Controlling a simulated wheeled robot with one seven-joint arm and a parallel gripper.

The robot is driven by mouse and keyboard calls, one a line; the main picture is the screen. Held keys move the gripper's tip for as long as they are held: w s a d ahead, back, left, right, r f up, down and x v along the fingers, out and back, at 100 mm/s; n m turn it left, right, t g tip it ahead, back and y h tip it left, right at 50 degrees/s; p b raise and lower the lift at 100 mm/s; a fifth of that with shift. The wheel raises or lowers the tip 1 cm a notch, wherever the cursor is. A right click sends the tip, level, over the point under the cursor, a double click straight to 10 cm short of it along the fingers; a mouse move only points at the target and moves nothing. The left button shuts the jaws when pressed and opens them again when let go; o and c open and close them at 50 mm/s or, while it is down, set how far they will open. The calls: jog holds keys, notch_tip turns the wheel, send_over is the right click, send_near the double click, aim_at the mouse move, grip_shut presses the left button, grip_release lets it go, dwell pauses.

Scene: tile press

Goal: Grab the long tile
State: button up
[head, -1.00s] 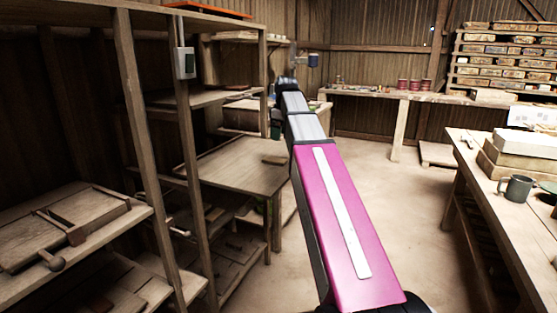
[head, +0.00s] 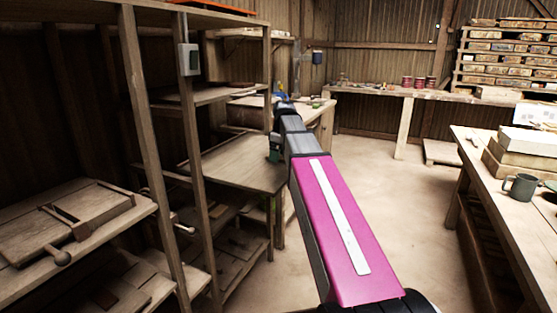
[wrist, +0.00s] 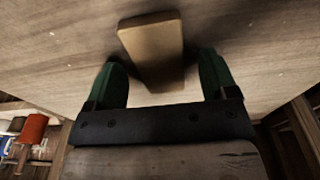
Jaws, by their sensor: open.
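The long tile (wrist: 153,48) is a plain tan block lying on a wooden table (wrist: 60,60) in the wrist view. My gripper (wrist: 160,68) is open, with one green finger on each side of the tile's near end. Gaps show between the fingers and the tile, and its far end reaches past the fingertips. In the head view my gripper (head: 274,153) is low at the right side of the wooden table (head: 225,168). The tile cannot be made out there, behind my arm.
A wooden shelf rack (head: 185,110) stands at the left, close to the table. A workbench (head: 510,190) with a mug (head: 520,187) and stacked boxes is at the right. A long bench (head: 410,92) runs along the back. The floor between is clear.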

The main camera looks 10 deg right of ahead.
jog(key=shift+f, duration=0.25)
jog(key=c, duration=1)
jog(key=shift+c, duration=0.3)
jog(key=shift+r, duration=0.2)
